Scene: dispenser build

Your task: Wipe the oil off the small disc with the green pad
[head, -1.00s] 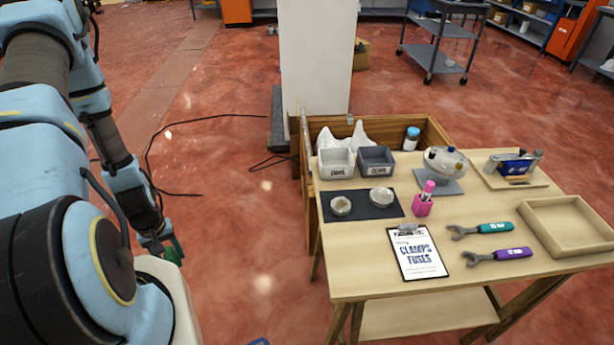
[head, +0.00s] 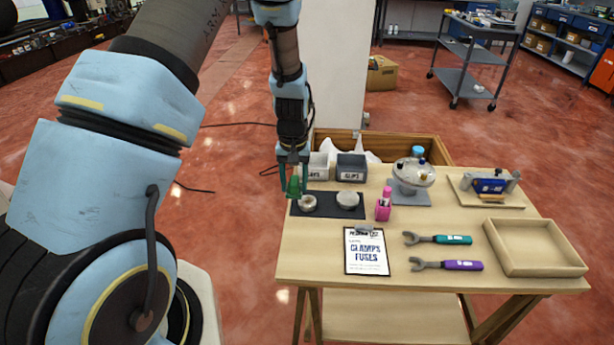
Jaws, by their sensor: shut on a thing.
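My gripper (head: 293,175) is shut on the green pad (head: 294,188), which hangs below its fingers. It is at the left end of the table, just above and to the left of the dark mat (head: 328,211). Two round metal discs lie on that mat. The left disc (head: 308,203) looks a little smaller and has a brownish middle; the right disc (head: 348,199) is paler. The pad appears apart from the left disc. Oil cannot be made out clearly at this size.
Behind the mat stand a white bin (head: 318,167) and a grey bin (head: 351,168). A clipboard (head: 367,252), two wrenches and a wooden tray (head: 535,268) lie further right. The table's front left corner is bare.

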